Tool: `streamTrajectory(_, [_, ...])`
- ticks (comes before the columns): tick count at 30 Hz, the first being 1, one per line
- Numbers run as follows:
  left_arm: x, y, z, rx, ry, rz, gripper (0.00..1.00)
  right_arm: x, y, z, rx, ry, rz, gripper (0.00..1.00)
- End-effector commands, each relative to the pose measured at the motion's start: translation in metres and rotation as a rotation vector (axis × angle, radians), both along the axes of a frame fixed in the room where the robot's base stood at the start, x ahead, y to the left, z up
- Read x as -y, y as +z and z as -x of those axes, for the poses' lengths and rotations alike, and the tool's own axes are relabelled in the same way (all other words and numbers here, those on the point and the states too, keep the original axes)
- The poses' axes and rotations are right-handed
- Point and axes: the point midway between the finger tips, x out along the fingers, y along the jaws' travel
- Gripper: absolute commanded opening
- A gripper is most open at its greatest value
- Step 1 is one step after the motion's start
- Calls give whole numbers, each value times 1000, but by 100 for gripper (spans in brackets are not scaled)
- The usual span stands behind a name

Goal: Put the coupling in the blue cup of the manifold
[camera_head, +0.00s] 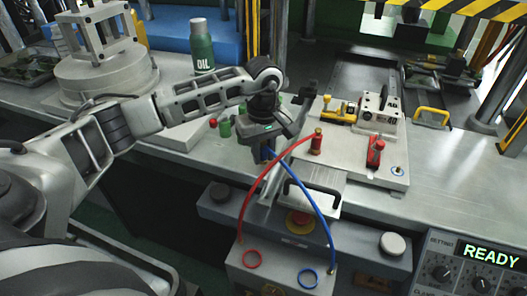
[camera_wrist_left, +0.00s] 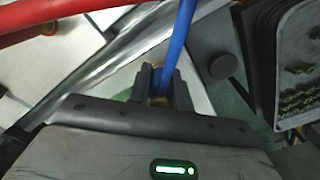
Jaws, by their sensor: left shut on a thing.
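My left gripper (camera_head: 264,152) is shut on the coupling at the end of the blue hose and holds it above the front edge of the bench. In the left wrist view, a brass-coloured bit of the coupling (camera_wrist_left: 160,101) shows between the fingers (camera_wrist_left: 161,88), with the blue hose (camera_wrist_left: 180,45) rising from it. In the head view the gripper hides most of the coupling. A blue ring (camera_head: 308,278) and a red ring (camera_head: 252,258) mark the front box; I cannot tell whether the blue ring is the manifold's cup. My right gripper is not in view.
The red hose (camera_head: 254,184) arches close by to a brass fitting (camera_head: 317,141) on the pale fixture plate (camera_head: 365,168). A black handle (camera_head: 312,194) and a red button (camera_head: 299,222) stand near the hoses. A green oil bottle (camera_head: 202,52) stands behind my arm.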

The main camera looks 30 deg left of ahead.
Motion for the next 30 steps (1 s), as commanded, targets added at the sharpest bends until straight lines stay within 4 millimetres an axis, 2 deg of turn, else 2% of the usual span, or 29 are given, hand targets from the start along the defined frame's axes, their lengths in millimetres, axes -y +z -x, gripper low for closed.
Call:
streamTrajectory(3, [0, -8, 0, 1, 1, 1, 0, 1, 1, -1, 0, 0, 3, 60])
streamTrajectory(14, [0, -13, 0, 2, 1, 0, 0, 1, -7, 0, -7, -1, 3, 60])
streamTrajectory(15, [0, -13, 0, 2, 1, 0, 26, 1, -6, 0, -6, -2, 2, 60])
streamTrajectory(16, [0, -12, 0, 2, 1, 0, 30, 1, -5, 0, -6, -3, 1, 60])
streamTrajectory(25, [0, -10, 0, 2, 1, 0, 30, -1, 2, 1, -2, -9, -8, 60])
streamTrajectory(30, [0, 7, -2, 7, 0, 1, 30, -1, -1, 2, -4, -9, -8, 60])
